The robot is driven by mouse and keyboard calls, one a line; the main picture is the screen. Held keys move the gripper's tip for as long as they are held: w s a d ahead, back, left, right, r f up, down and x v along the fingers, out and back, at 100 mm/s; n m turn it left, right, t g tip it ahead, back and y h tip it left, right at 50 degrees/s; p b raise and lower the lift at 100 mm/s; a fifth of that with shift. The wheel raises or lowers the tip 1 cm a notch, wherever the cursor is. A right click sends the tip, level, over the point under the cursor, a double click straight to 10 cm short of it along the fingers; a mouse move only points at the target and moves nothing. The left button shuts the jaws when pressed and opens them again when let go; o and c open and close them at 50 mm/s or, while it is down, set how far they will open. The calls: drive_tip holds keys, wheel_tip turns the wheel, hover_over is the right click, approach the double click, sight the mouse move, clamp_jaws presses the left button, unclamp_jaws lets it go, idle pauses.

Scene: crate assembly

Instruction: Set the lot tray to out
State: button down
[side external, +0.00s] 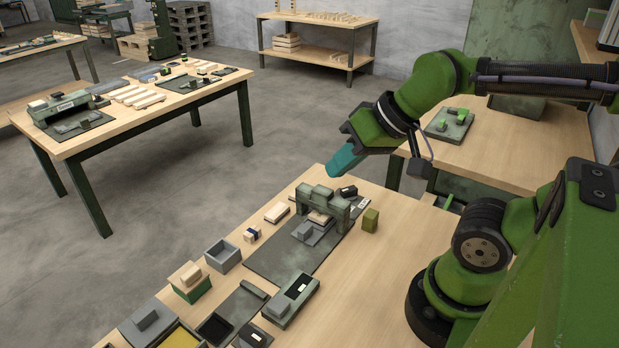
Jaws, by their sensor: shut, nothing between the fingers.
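My gripper (342,162) is raised above the far edge of the workbench, its teal fingers together and empty. It is apart from everything on the bench. No label marks the lot tray, so I cannot tell for certain which piece it is. A grey-green box with a dark slot and a small white mark (290,301) lies near the front. At the lower left, a grey tray-like piece (140,328) carries a raised grey block, beside a yellow-floored piece (180,338). Whether any of these is in or out cannot be read.
A green bridge-shaped fixture (324,200) stands on a dark mat (271,263), with a grey block and wood under it. An olive block (370,220) stands to its right. An open grey box (222,256) and a green box with wood (190,285) line the left edge. Bare bench lies front right.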

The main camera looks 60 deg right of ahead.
sight(303, 227)
idle(0.3)
drive_tip(key=c, duration=1.7)
unclamp_jaws()
drive_tip(key=shift+o, duration=1.3)
drive_tip(key=shift+w+f, duration=0.1)
drive_tip(key=shift+f, duration=0.25)
drive_tip(key=o, duration=0.4)
drive_tip(key=shift+w+d+f+g, duration=0.15)
drive_tip(key=shift+w+f+g, duration=0.25)
drive_tip(key=shift+w, duration=0.15)
drive_tip(key=shift+w+d+f+g, duration=0.15)
drive_tip(key=shift+w+f+g, duration=0.2)
drive_tip(key=shift+w, duration=0.2)
drive_tip(key=shift+o, duration=0.6)
drive_tip(key=w+d+f+n+g+h, duration=0.1)
drive_tip(key=w+d+f+n+g, duration=0.1)
drive_tip(key=w, duration=0.5)
drive_tip(key=shift+d+f+g, duration=0.25)
drive_tip(key=shift+f+g, duration=0.5)
drive_tip(key=shift+g, duration=0.5)
drive_tip(key=f, duration=0.5)
drive_tip(key=w+f+n, duration=0.1)
drive_tip(key=f, duration=0.5)
drive_tip(key=d+f+n+g+h, duration=0.1)
drive_tip(key=f, duration=0.4)
drive_tip(key=shift+w+d+f, duration=0.1)
drive_tip(key=shift+w+f, duration=0.2)
drive_tip(key=shift+f, duration=0.05)
drive_tip(key=shift+c, duration=0.5)
